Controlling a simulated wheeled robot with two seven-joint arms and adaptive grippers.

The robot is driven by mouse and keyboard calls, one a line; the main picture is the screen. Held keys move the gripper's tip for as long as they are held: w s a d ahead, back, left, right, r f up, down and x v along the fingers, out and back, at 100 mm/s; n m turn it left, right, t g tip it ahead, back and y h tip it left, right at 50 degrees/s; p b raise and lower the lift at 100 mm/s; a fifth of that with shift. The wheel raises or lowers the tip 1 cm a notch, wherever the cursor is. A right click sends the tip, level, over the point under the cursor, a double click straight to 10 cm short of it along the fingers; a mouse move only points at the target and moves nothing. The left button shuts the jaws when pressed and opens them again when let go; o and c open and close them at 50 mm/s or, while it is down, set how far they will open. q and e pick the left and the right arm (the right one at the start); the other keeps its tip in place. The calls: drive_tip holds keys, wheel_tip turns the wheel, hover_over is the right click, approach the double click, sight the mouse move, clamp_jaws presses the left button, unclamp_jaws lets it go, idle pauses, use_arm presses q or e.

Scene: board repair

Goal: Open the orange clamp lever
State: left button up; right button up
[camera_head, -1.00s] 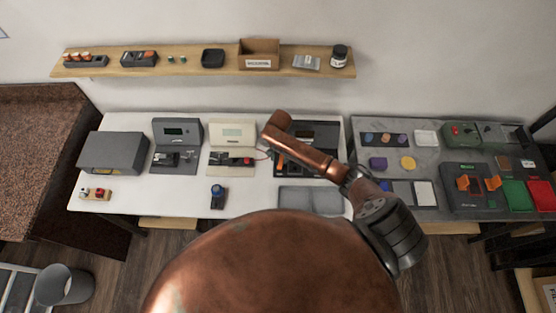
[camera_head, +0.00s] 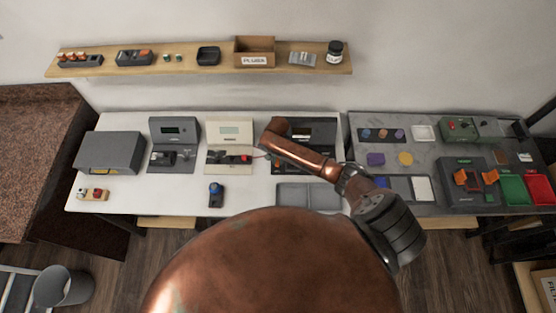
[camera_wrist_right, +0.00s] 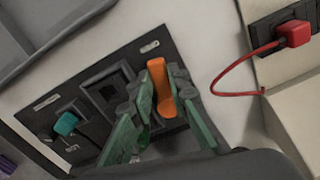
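The orange clamp lever (camera_wrist_right: 160,88) stands up from a dark panel (camera_wrist_right: 97,93) in the right wrist view. My right gripper (camera_wrist_right: 161,74) has its two green fingers on either side of the lever, very close to it. I cannot tell whether both fingers press on it. In the head view my copper right arm reaches from the right over the dark station (camera_head: 325,133) and hides most of it, with the gripper hardly visible there. My left gripper is not in view.
Left of the station is a cream device (camera_head: 230,133) with a red plug and cable; the plug (camera_wrist_right: 294,33) also shows in the wrist view. A grey tray (camera_head: 309,196) lies in front. The right table holds another station with orange parts (camera_head: 488,177).

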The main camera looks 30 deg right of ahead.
clamp_jaws()
drive_tip(key=shift+s+d+r+n+p, duration=0.2)
drive_tip(key=shift+n+p, duration=0.5)
drive_tip(key=shift+p, duration=0.35)
drive_tip(key=shift+s+d+f+n+p, duration=0.15)
drive_tip(key=shift+d+n+p, duration=0.1)
drive_tip(key=shift+n+p, duration=0.3)
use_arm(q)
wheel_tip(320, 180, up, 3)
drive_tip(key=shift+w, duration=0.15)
use_arm(e)
drive_tip(key=o, duration=0.6)
unclamp_jaws()
drive_tip(key=shift+c, duration=0.2)
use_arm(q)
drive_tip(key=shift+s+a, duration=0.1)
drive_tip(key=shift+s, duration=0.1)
